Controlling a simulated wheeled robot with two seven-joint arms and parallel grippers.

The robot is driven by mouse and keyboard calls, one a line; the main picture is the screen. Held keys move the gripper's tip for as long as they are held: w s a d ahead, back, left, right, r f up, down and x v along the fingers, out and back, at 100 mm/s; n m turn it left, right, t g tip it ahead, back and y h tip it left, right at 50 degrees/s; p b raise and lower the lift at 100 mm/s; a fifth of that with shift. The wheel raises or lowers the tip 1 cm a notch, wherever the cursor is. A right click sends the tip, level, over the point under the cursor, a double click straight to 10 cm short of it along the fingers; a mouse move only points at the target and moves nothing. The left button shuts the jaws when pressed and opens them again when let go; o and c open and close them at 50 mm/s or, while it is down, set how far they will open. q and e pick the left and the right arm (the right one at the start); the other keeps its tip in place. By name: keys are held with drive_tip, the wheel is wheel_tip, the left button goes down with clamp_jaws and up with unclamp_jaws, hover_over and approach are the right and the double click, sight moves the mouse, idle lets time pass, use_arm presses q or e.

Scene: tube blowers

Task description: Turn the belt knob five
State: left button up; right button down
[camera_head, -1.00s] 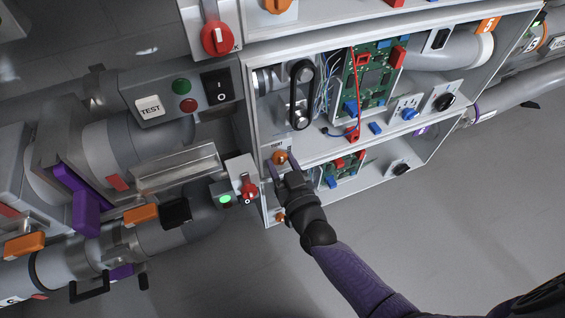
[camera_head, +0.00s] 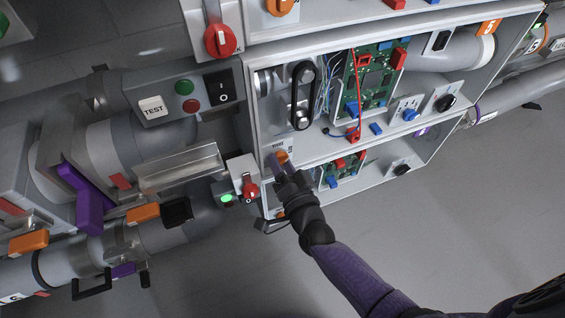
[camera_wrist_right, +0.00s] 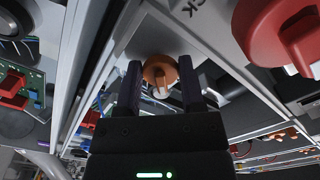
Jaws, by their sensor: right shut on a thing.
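The belt knob (camera_head: 281,157) is a small orange round knob on the front edge of the grey cabinet, below the black belt (camera_head: 302,95). My right gripper (camera_head: 276,166) reaches up to it from below and is shut on it. In the right wrist view the orange knob (camera_wrist_right: 160,69) shows between the two dark fingers, with a pale mark on its face. The fingers partly hide the knob and its label in the head view. My left gripper is not in view.
A red rotary switch (camera_head: 250,187) sits just left of my right gripper. A larger red switch (camera_head: 220,40) is above. A green circuit board (camera_head: 378,80) and a blue knob (camera_head: 409,114) are to the right. Open floor lies at lower right.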

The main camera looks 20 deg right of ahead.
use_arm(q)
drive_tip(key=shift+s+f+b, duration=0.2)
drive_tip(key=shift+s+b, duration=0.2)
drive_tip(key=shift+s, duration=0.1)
use_arm(e)
drive_tip(key=m, duration=0.8)
drive_tip(key=shift+a, duration=0.1)
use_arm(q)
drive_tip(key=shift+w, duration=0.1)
use_arm(e)
drive_tip(key=shift+m, duration=0.4)
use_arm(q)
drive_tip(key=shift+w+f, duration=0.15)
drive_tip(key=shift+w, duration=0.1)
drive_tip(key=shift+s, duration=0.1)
use_arm(e)
drive_tip(key=c, duration=0.6)
unclamp_jaws()
drive_tip(key=shift+o, duration=0.6)
drive_tip(key=shift+r, duration=0.1)
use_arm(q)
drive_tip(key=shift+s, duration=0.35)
